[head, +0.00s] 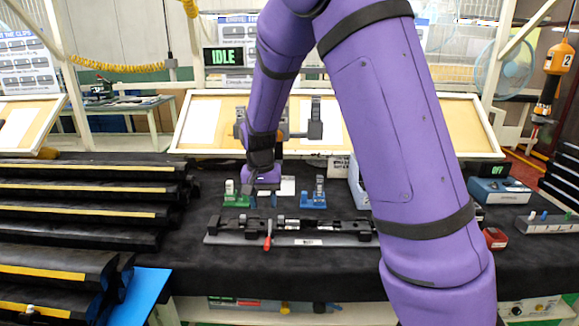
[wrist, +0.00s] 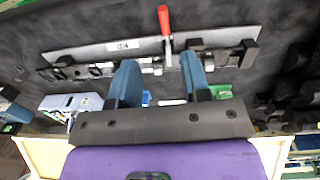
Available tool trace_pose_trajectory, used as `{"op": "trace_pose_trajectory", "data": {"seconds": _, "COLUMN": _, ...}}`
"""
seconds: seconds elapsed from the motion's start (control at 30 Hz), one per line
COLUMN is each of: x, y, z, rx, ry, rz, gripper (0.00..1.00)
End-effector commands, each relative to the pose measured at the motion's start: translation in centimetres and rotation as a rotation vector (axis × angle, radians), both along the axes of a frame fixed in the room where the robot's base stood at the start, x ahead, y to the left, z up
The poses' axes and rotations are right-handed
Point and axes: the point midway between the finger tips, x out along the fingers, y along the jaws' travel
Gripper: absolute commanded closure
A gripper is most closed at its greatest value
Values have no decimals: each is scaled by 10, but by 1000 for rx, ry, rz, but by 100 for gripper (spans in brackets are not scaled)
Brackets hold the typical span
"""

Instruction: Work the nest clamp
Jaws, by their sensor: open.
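The nest clamp has a red handle (head: 268,242) that sticks out from the middle of a long grey nest (head: 320,241) toward my side. In the wrist view, the red handle (wrist: 165,22) lies beyond my fingertips, roughly in line with the gap between them. The nest (wrist: 110,52) runs across that view with black blocks along it. My gripper (head: 262,198) points down behind the nest and is open and empty. Its two blue fingers (wrist: 159,64) are apart, and no contact with the clamp shows.
A green fixture (head: 236,201) and a blue fixture (head: 313,201) stand behind the nest. Black trim strips (head: 85,190) are stacked at the left. A small red box (head: 495,238) and a blue device (head: 499,190) sit at the right. A sign (head: 223,57) reads IDLE.

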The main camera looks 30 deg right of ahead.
Motion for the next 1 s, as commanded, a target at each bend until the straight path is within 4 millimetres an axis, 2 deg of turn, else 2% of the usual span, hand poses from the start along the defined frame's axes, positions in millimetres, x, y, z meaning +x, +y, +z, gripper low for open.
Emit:
{"op": "trace_pose_trajectory", "data": {"seconds": 0.4, "x": -32, "y": -1, "z": 52, "rx": 59, "ry": -63, "rz": 73, "gripper": 57}}
{"op": "trace_pose_trajectory", "data": {"seconds": 1.0, "x": -87, "y": -5, "z": 115, "rx": 102, "ry": -165, "rz": 187, "gripper": 57}}
